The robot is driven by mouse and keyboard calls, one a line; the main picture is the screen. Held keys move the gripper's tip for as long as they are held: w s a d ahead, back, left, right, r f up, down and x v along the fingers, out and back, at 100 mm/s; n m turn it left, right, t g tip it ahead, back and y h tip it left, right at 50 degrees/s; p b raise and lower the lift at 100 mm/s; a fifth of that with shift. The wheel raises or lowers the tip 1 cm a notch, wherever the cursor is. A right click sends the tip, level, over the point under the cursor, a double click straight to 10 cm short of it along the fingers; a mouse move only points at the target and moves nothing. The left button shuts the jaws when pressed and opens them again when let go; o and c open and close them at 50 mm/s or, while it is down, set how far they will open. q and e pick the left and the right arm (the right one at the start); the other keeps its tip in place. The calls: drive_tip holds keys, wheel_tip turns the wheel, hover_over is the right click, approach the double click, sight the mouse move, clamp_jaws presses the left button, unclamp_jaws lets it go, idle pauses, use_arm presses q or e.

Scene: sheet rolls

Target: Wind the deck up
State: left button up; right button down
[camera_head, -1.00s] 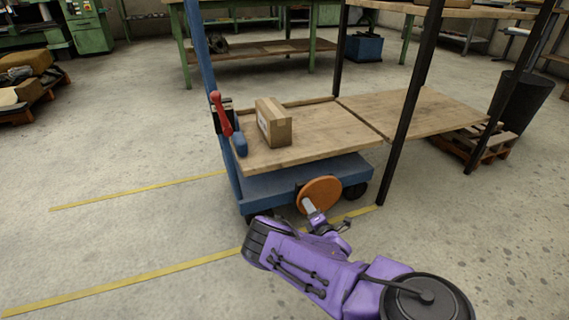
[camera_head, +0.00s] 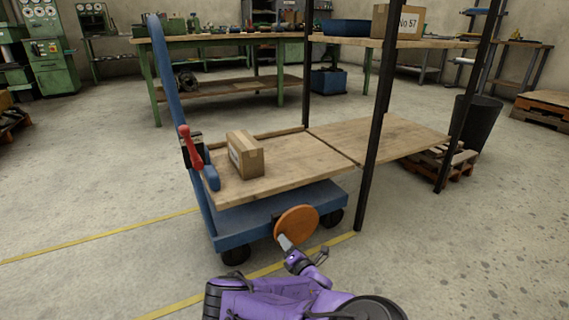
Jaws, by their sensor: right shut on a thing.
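The wooden deck (camera_head: 298,161) lies flat on a blue trolley (camera_head: 231,227), with a small gap between it and the blue base. A cardboard box (camera_head: 246,158) stands on the deck's left part. A round orange wheel (camera_head: 297,222) is at the trolley's front. My right gripper (camera_head: 284,241) is shut at the wheel's lower left edge; the exact grip point is too small to make out. A red lever (camera_head: 190,148) stands by the blue post. My left gripper is not in view.
A shelf with black posts (camera_head: 373,140) adjoins the deck on the right; its lower wooden board (camera_head: 385,138) looks about level with the deck. A box marked No 57 (camera_head: 398,22) stands on its upper board. Open floor lies left and right.

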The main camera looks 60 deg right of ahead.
drive_tip(key=c, duration=1)
unclamp_jaws()
drive_tip(key=shift+s+d, duration=0.3)
drive_tip(key=shift+s, duration=0.2)
drive_tip(key=shift+o, duration=0.2)
drive_tip(key=shift+w+a, duration=0.2)
drive_tip(key=shift+w, duration=0.1)
use_arm(q)
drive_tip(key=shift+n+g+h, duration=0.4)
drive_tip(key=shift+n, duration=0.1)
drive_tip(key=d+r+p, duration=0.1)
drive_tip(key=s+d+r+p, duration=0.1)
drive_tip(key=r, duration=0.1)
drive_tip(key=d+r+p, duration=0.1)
drive_tip(key=p, duration=0.1)
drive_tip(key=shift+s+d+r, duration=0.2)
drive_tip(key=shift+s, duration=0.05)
use_arm(e)
drive_tip(key=v, duration=1)
drive_tip(key=shift+s, duration=0.25)
drive_tip(key=shift+a, duration=0.1)
